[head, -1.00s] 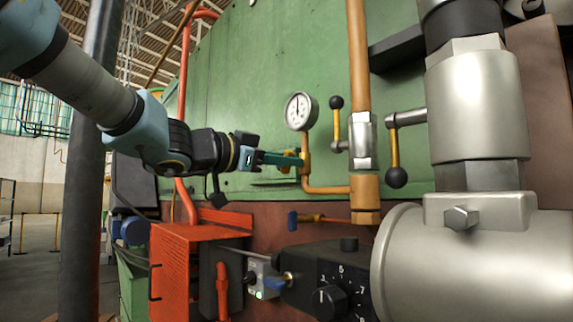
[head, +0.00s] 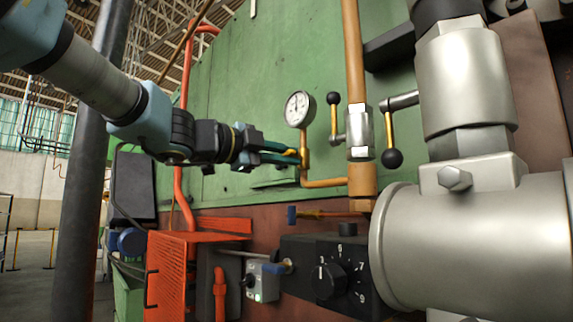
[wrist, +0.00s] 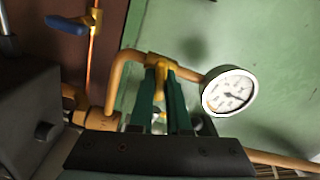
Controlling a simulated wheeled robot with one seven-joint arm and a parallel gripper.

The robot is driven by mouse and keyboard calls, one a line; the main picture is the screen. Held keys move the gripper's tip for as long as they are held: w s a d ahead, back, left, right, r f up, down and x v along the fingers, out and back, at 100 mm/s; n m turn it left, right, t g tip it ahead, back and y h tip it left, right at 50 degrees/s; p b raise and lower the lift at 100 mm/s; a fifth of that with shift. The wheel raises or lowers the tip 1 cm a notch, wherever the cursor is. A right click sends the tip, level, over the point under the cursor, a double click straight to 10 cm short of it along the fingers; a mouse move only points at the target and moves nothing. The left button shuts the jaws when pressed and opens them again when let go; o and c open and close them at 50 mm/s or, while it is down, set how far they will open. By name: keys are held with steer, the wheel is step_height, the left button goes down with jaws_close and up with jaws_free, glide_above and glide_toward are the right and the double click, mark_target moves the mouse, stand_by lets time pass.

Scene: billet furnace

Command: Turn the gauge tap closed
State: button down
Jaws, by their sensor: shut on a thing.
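The gauge tap (wrist: 161,66) is a small yellow brass fitting on the copper pipe below the round white pressure gauge (head: 299,108). The gauge also shows in the wrist view (wrist: 229,92), to the right of the tap. My gripper (head: 293,157) has green fingers and reaches the tap from the left in the head view. In the wrist view my gripper (wrist: 163,85) has its two fingers on either side of the tap's handle, shut on it. The handle is mostly hidden between the fingers.
Two lever valves with black knobs (head: 392,158) stand right of the gauge. A blue-handled valve (head: 292,215) and a black dial box (head: 335,279) sit below. A large grey pipe body (head: 470,250) fills the right. An orange mesh box (head: 185,275) is at lower left.

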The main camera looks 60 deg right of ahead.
steer(key=shift+f+m+b, duration=0.15)
steer(key=shift+m+b, duration=0.65)
steer(key=shift+m, duration=0.7)
steer(key=c, duration=0.9)
jaws_free()
steer(key=b+v, duration=0.3)
steer(key=v, duration=0.7)
steer(key=shift+a, duration=0.4)
steer(key=shift+w, duration=0.15)
